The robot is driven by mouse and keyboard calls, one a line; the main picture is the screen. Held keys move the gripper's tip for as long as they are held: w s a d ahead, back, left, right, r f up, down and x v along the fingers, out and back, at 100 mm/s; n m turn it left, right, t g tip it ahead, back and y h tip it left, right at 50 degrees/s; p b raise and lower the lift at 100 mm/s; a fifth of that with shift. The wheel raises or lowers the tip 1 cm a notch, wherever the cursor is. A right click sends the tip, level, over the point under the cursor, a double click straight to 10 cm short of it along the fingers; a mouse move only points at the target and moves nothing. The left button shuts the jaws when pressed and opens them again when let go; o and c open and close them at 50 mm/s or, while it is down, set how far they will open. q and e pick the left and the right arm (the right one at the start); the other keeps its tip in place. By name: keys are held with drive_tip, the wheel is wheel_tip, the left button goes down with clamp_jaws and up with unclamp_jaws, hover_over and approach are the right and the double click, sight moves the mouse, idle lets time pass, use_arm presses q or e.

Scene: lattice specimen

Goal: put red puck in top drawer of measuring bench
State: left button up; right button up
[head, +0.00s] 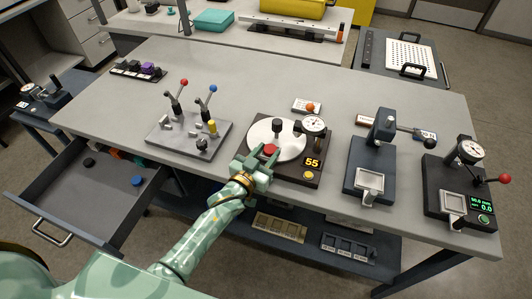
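A red puck (269,149) is at the white round plate (291,147) of a dark gauge device on the measuring bench (330,95). My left gripper (267,154) reaches in from the lower left, with its fingertips at the puck. The fingers partly hide the puck, and I cannot tell whether they press on it. The open drawer (62,190) sticks out at the left of the bench. Inside it lie a black puck (89,162) and a blue puck (137,181). My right gripper is not in view.
Right of the gauge device stand a dark lever press (378,160) and another dial gauge device (462,185) with a red-knobbed lever. A grey plate with levers (188,135) stands between drawer and gauge. Trays (280,226) lie on the lower shelf. The drawer's middle is clear.

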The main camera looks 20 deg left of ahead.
use_arm(q)
drive_tip(key=o, duration=0.3)
